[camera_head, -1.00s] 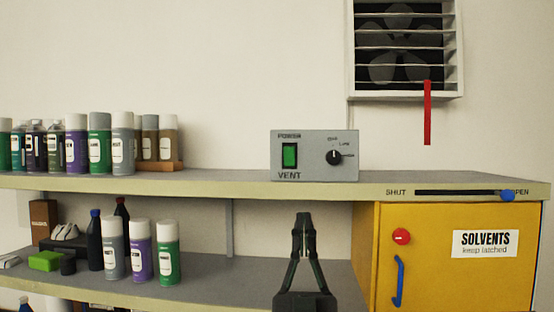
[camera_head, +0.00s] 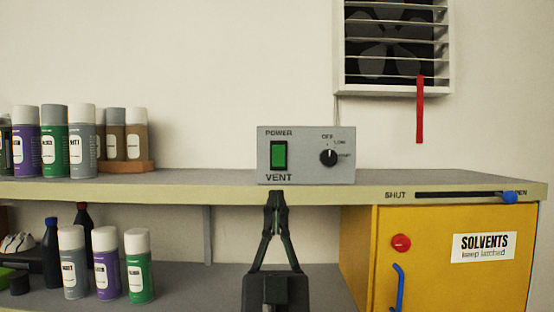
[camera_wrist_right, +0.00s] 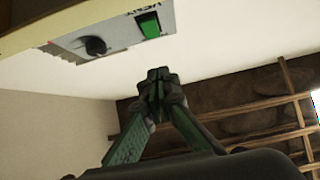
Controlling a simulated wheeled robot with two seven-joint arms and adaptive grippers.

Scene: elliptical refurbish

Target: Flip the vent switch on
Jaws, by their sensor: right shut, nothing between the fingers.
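The grey vent control box (camera_head: 306,165) stands on the upper shelf. Its green rocker switch (camera_head: 279,155) sits on the left under "POWER" and above "VENT". A black knob (camera_head: 328,157) on the right is marked OFF and LOW. In the right wrist view the box (camera_wrist_right: 118,36) shows at the top, with the green switch (camera_wrist_right: 149,25) and the knob (camera_wrist_right: 95,46). My right gripper (camera_head: 277,194) is shut and empty, its tips just below the box at the shelf edge in the picture. It shows apart from the switch in the wrist view (camera_wrist_right: 158,76). My left gripper is not in view.
The shelf's front edge (camera_head: 180,190) runs across behind my gripper. Spray cans (camera_head: 54,140) stand left of the box. A yellow solvents cabinet (camera_head: 440,260) is at lower right, below a slider with a blue knob (camera_head: 509,197). A louvred fan (camera_head: 392,45) with a red strip (camera_head: 420,110) hangs above.

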